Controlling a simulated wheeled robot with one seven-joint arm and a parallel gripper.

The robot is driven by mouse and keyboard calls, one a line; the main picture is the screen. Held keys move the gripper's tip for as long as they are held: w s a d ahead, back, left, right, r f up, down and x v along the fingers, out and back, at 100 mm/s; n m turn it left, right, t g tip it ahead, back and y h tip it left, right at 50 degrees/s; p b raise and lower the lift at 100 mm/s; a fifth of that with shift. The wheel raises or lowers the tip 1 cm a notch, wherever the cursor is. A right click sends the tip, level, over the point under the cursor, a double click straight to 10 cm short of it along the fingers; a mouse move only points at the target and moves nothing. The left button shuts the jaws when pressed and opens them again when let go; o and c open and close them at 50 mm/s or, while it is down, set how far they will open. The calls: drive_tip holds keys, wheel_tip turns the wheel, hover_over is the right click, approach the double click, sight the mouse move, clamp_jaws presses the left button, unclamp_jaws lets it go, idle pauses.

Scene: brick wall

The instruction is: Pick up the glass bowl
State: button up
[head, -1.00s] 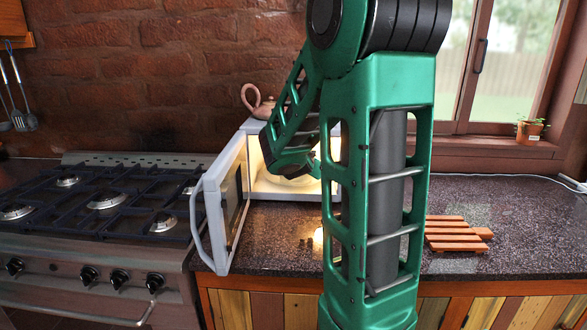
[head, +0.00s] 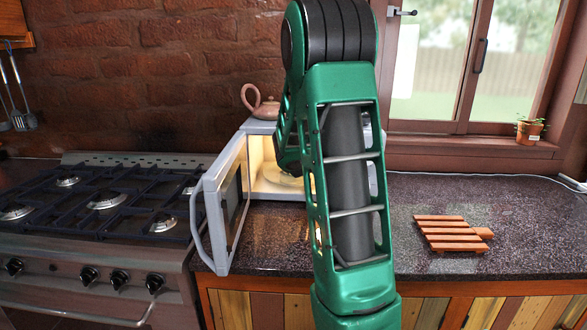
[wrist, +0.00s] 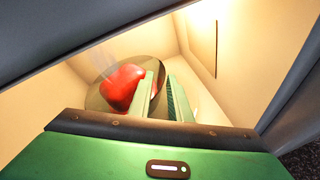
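A round, see-through glass dish, which looks like the glass bowl (wrist: 101,100), sits inside the lit microwave in the wrist view. A smooth red object (wrist: 124,88) lies in it. My gripper (wrist: 161,76) is inside the microwave at the bowl's right side. Its two green fingers stand apart with a gap between them. The left finger overlaps the bowl's right edge and the right finger is just beyond it. Contact cannot be made out. In the head view, only part of a pale round shape shows in the microwave (head: 262,127), and my arm hides the gripper.
The microwave door (head: 224,202) is swung open to the left. A pink teapot (head: 264,108) stands on top of the microwave. A gas stove (head: 100,205) is at left. A wooden slatted rack (head: 450,234) lies on the otherwise mostly clear counter (head: 520,215) at right.

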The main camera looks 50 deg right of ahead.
clamp_jaws()
idle(0.3)
